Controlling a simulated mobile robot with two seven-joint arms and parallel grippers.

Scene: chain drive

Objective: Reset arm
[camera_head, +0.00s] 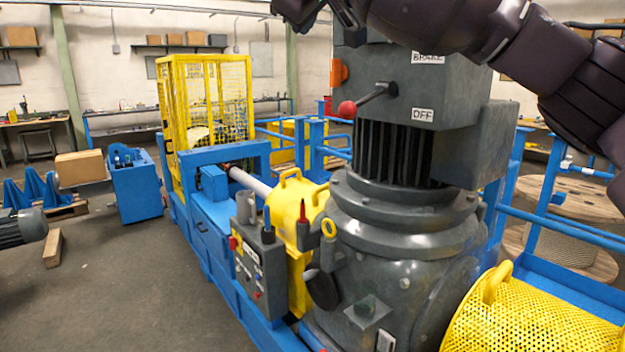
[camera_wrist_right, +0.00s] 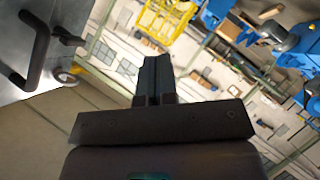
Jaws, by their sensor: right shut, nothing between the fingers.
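My right arm reaches in from the right across the top of the head view. Its gripper (camera_head: 312,12) is at the top edge, partly cut off, above and left of the grey brake box (camera_head: 455,95). In the right wrist view the gripper's fingers (camera_wrist_right: 153,75) are together with nothing between them. The brake box has a lever with a red knob (camera_head: 347,109) pointing left, and labels reading BRAKE and OFF. The gripper appears apart from the lever. My left gripper is not in view.
A large grey motor housing (camera_head: 400,235) stands below the brake box. A control box with levers (camera_head: 258,265) is to its left. A yellow mesh guard (camera_head: 535,320) is at lower right and a yellow cage (camera_head: 205,110) behind. Grey floor at left is partly clear.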

